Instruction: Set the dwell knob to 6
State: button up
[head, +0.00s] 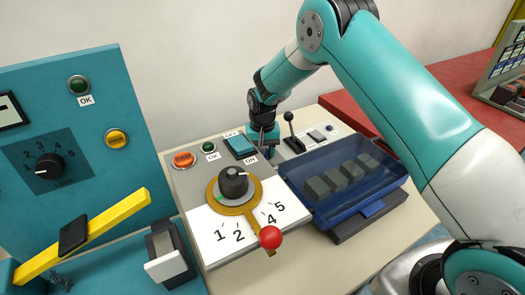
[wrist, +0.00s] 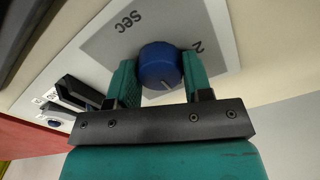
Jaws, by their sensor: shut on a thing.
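A blue knob (wrist: 158,62) with a pale pointer line sits on a grey dial plate (wrist: 105,42) in the wrist view. The plate shows "sec" and a "2"; other numbers are hidden, so the setting cannot be read. My gripper (wrist: 160,73) has one teal finger on each side of the knob and is shut on it. In the head view my gripper (head: 264,138) reaches down to the back of the console, and the blue knob is hidden there or too small to make out.
A black-knobbed lever (head: 290,125) stands just right of my gripper, and a teal rocker switch (head: 240,146) to its left. In front are a dark dial knob (head: 233,181), a red-ball lever (head: 270,237) and a blue transparent cover (head: 345,190). A teal panel (head: 110,90) rises at left.

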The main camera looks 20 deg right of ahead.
jog(key=o, duration=0.9)
jog(key=shift+o, duration=0.2)
jog(key=shift+r, duration=0.1)
notch_tip(320, 180, up, 17)
jog(key=b, duration=0.1)
jog(key=shift+r+b, duration=0.15)
jog(key=shift+b, duration=0.15)
